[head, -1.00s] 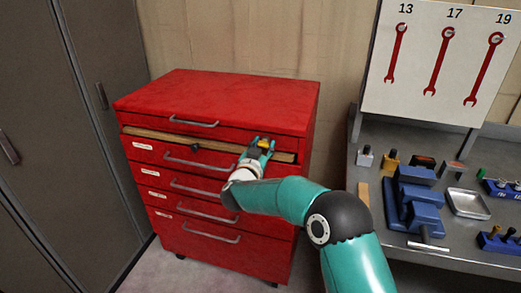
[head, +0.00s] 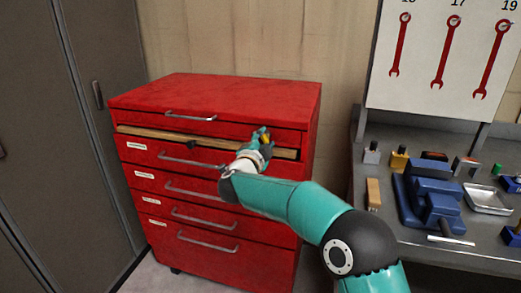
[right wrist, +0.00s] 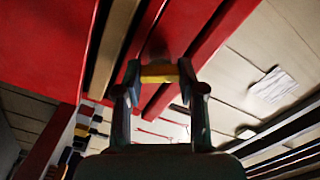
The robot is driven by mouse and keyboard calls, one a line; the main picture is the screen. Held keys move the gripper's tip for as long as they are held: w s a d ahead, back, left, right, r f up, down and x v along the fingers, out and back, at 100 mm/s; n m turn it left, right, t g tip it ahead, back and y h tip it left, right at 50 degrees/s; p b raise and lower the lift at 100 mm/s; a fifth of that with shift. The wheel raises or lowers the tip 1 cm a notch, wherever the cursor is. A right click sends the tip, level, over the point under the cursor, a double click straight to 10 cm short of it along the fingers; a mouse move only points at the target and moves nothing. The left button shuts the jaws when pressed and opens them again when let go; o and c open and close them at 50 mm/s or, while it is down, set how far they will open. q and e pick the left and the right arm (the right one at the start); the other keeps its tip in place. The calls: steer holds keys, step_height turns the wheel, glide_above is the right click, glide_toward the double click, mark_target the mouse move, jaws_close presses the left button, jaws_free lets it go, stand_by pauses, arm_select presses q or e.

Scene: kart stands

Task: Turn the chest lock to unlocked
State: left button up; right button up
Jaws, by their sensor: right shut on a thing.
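The red chest (head: 205,93) stands against the wall with several grey-handled drawers. A light wooden strip (head: 215,143) runs across its front below the top drawer. My right gripper (head: 263,139) is at the right part of the chest's front. It is shut on a small yellow piece (right wrist: 158,73), held between both fingertips in the right wrist view. I take this for the lock's handle, but the fingers hide much of it and its lock position cannot be read. My left gripper is out of view.
A grey workbench (head: 455,257) on the right carries a blue vise (head: 428,200), a metal tray (head: 487,198) and small blocks. A white board (head: 425,85) with red wrenches hangs above. Dark lockers (head: 60,150) stand left. Floor shows between lockers and chest.

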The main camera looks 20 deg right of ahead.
steer(key=m+b, duration=0.3)
steer(key=m, duration=0.1)
steer(key=shift+f, duration=0.15)
steer(key=shift+m+b, duration=0.6)
steer(key=shift+m, duration=0.4)
steer(key=o, duration=1.2)
steer(key=shift+d, duration=0.1)
steer(key=shift+c, duration=0.2)
